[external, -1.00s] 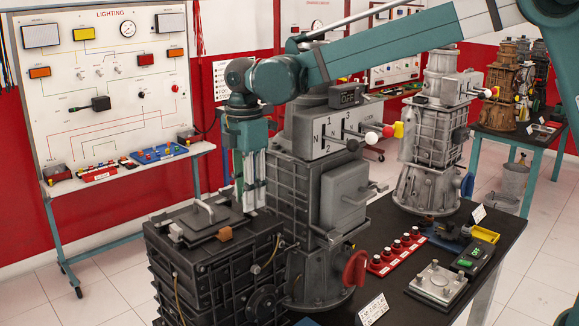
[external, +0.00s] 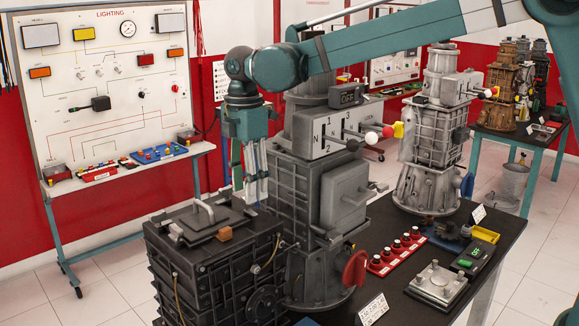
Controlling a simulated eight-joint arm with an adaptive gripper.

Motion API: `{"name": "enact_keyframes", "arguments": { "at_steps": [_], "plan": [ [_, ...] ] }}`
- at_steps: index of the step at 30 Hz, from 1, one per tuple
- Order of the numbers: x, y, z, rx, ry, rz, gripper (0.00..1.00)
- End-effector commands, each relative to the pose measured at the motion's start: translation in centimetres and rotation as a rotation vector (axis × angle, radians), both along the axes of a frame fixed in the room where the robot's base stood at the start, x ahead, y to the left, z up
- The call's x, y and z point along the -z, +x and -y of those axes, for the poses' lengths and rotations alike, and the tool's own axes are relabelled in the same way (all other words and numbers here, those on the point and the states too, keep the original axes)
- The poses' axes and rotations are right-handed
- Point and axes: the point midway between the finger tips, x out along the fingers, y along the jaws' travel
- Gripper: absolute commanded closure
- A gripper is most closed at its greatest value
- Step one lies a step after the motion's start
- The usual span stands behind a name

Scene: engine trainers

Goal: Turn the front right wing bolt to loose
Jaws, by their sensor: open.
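A black ribbed box (external: 215,272) stands at the front left of the bench, with a dark lid (external: 212,222) and a grey bar handle on top. A small orange-brown piece (external: 224,234) sits at the lid's front right corner in this view. It may be the front right wing bolt, but it is too small to tell its shape or how it is turned. A grey piece (external: 176,230) sits at the front left corner. My gripper (external: 254,200) points down behind the lid's right rear side. It is open and apart from the orange-brown piece. Its fingertips are hard to make out.
A tall grey gearbox (external: 325,200) with shift levers stands close to the right of my gripper. A red handle (external: 355,268) sticks out low on its front. Red buttons (external: 397,252) and a metal plate (external: 437,282) lie on the dark bench. A lighting board (external: 110,80) stands behind.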

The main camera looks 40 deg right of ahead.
Motion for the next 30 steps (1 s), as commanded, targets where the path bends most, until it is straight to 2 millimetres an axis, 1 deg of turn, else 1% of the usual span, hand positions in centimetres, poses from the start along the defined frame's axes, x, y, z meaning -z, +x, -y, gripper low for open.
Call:
{"name": "enact_keyframes", "arguments": {
  "at_steps": [1,9,15,21,30],
  "plan": [
    [-0.8,0.0,0.0,0.000,0.000,0.000,0.59],
    [-5.1,0.0,0.0,0.000,0.000,0.000,0.59],
    [-7.7,0.0,0.0,0.000,0.000,0.000,0.59],
    [-9.1,0.0,0.0,0.000,0.000,0.000,0.59],
    [-9.4,0.0,0.0,0.000,0.000,0.000,0.59]
  ]
}}
